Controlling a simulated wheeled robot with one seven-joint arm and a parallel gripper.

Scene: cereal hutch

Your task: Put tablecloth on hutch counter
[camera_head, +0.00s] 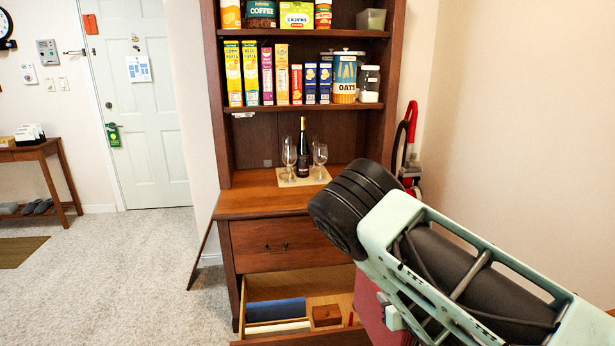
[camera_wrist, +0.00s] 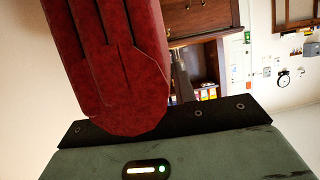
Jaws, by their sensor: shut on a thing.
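A folded dark red cloth (camera_wrist: 115,60), which looks like the tablecloth, fills the upper left of the wrist view. My gripper (camera_wrist: 165,122) is shut on it. In the head view a strip of the red tablecloth (camera_head: 372,308) shows below my arm, in front of the hutch and right of the open drawer; the rest is hidden by the arm. The hutch counter (camera_head: 245,202) is brown wood, with its left and front parts bare. My arm covers the counter's right end.
A dark bottle (camera_head: 303,150) and two wine glasses (camera_head: 289,158) stand on a tan mat at the back of the counter. The lower drawer (camera_head: 262,286) is open, holding a blue folded cloth (camera_head: 277,309) and a small wooden box (camera_head: 326,315).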

